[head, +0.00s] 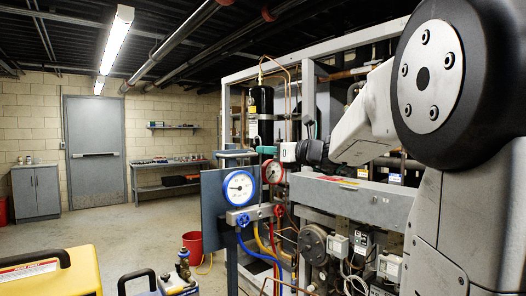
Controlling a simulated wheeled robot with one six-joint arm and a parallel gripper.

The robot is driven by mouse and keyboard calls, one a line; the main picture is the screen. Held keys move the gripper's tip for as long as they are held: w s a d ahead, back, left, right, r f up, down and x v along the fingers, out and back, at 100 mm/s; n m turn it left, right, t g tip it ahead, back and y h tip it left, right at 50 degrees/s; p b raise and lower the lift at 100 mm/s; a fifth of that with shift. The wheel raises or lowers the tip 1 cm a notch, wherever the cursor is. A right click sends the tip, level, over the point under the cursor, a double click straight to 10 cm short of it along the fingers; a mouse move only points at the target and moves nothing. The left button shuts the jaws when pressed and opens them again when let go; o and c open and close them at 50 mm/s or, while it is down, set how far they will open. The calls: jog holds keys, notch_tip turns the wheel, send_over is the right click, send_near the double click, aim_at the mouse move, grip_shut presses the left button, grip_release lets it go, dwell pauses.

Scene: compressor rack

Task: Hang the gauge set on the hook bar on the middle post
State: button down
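The gauge set has a blue-rimmed gauge (240,188), a red-rimmed gauge (273,172) and a manifold (250,215) with blue, yellow and red hoses hanging below. It is upright in front of a blue-grey panel. My gripper (267,150) is at the end of my arm, just above the red gauge, by a small teal part. The fingertips are too small and partly hidden, so I cannot tell whether they grip the gauge set. A short grey horizontal bar (236,154) shows left of my gripper; I cannot tell if it is the hook bar. A grey rack post (308,100) stands behind.
A black cylinder (261,105) and copper pipes stand close behind my gripper. Compressor equipment (313,245) fills the lower right. A red bucket (193,247) and a yellow case (50,275) are at the lower left. The floor (130,228) beyond is open.

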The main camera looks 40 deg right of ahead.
jog(key=s, duration=0.5)
jog(key=shift+s+r, duration=0.1)
jog(key=shift+s, duration=0.25)
dwell(1.6)
